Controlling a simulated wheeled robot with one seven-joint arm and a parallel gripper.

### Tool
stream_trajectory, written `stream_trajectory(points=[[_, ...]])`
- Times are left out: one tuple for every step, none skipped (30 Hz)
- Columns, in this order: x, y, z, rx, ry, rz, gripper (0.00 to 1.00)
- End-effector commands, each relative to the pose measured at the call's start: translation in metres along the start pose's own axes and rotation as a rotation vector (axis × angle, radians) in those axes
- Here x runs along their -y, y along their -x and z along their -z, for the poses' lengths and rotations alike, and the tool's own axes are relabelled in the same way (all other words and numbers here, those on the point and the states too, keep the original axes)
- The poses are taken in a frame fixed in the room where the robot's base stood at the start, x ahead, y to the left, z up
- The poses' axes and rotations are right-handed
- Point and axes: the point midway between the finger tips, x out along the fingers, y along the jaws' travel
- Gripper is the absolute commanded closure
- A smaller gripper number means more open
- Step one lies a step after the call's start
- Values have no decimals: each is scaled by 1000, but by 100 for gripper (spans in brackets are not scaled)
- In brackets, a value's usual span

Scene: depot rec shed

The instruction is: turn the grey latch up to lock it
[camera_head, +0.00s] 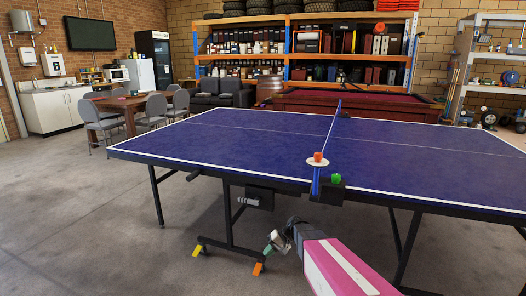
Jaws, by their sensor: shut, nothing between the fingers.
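What looks like the grey latch (248,201) is a small light-grey bar on the front of a dark box (266,193) under the near edge of the blue table-tennis table (215,140). It appears to lie roughly sideways; its exact angle is too small to tell. My gripper (271,242) is below and slightly right of the latch, near the table's leg frame, with pale and green parts at its tip. It looks shut and empty, apart from the latch in the picture. My pink arm comes in from the lower right. No part of the latch looks covered by it.
A red knob (317,156) on a white disc and a green knob (336,178) on a black block sit at the net's near end. Yellow (197,251) and orange (258,268) caster pedals are at the leg's foot. The floor (100,225) at left is clear.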

Motion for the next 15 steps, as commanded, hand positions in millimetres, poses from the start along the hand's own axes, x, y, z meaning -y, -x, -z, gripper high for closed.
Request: stream_trajectory(points=[[-5, 16, -25, -11, -9, -83, 100], [-10, 24, -34, -17, -15, -136, 100], [-17, 34, -46, -27, -22, -208, 100], [-22, 43, -55, -35, -28, -261, 100], [-27, 52, -64, -45, -32, -314, 100], [-34, 64, -75, -58, -39, -383, 100], [-39, 73, -83, -68, -45, -433, 100], [-43, 82, -91, -79, -48, -480, 100], [-48, 94, -100, -94, -53, -539, 100], [-51, 102, -106, -104, -55, -581, 100], [-54, 109, -112, -114, -58, -618, 100], [-58, 118, -118, -126, -60, -663, 100], [-60, 124, -122, -134, -61, -692, 100], [-62, 129, -126, -141, -63, -717, 100], [-64, 135, -130, -148, -64, -745, 100]])
